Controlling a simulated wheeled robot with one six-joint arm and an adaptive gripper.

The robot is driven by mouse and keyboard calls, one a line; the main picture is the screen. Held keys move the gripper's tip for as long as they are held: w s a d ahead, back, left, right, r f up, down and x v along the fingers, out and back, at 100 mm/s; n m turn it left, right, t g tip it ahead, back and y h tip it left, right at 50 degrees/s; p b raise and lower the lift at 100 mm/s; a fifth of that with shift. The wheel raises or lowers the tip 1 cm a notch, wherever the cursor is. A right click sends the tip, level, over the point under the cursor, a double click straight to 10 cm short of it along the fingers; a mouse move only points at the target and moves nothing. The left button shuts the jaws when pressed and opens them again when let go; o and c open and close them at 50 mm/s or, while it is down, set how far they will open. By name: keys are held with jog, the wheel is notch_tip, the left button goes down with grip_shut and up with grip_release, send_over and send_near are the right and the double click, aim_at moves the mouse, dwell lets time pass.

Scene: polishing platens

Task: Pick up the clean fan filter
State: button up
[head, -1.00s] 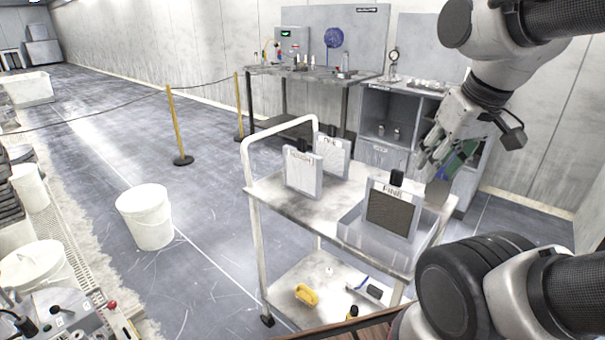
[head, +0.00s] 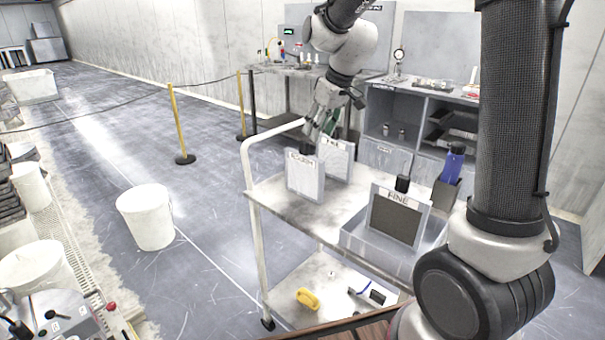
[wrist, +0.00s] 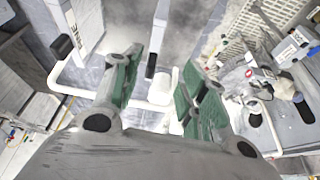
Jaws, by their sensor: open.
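Three upright framed panels with black top tabs stand on the cart. The left front one (head: 304,178) has a pale face and a label I cannot read clearly. A similar pale one (head: 337,160) stands just behind it to the right. The third (head: 397,218) has a dark mesh face and the label FINE. I cannot tell which is the clean fan filter. My gripper (head: 322,122) is open above the two pale panels. In the wrist view, the green-padded fingers of my gripper (wrist: 160,90) are apart, with a black tab (wrist: 151,65) seen between them; contact is not visible.
The white cart (head: 280,200) has a raised handle rail at its left end. The FINE panel stands in a grey tray (head: 365,240). A blue bottle (head: 453,163) stands in a dark holder at the cart's right. A workbench and shelves are behind. A white bucket (head: 146,216) stands left.

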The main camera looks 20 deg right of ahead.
send_over(300, 153)
jog(key=s+d, duration=0.1)
jog(key=s, duration=0.1)
jog(key=f, duration=0.3)
jog(key=shift+w+d+f+n, duration=0.1)
jog(key=shift+w+f+n, duration=0.1)
jog(key=shift+f+n, duration=0.15)
jog(key=x, duration=0.7)
jog(key=shift+w+d+f, duration=0.15)
jog(key=shift+d+f, duration=0.05)
jog(key=shift+f, duration=0.05)
grip_shut()
